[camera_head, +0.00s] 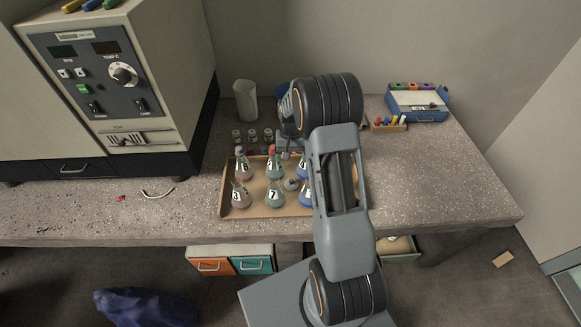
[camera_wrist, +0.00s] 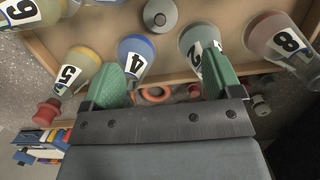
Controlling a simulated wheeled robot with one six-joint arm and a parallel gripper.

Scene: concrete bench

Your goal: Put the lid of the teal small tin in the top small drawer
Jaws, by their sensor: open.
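My gripper (camera_wrist: 161,62) is open in the wrist view, its two green fingers spread with nothing between them. It points at the back edge of a wooden tray of flasks. A small grey round piece with a knob (camera_wrist: 159,15) lies on the tray beyond the fingers; it also shows in the head view (camera_head: 291,184). I cannot tell whether it is the tin's lid. I cannot make out the teal tin. Below the bench, a pulled-out drawer (camera_head: 402,246) shows partly behind my arm; I cannot tell whether it is the top small drawer.
The wooden tray (camera_head: 228,207) holds several numbered flasks. Small jars (camera_head: 252,136) and a beaker (camera_head: 246,102) stand behind it. A blue case (camera_head: 418,104) is at back right. Orange (camera_head: 212,267) and teal (camera_head: 252,265) fronts are under the bench. The bench's right front is clear.

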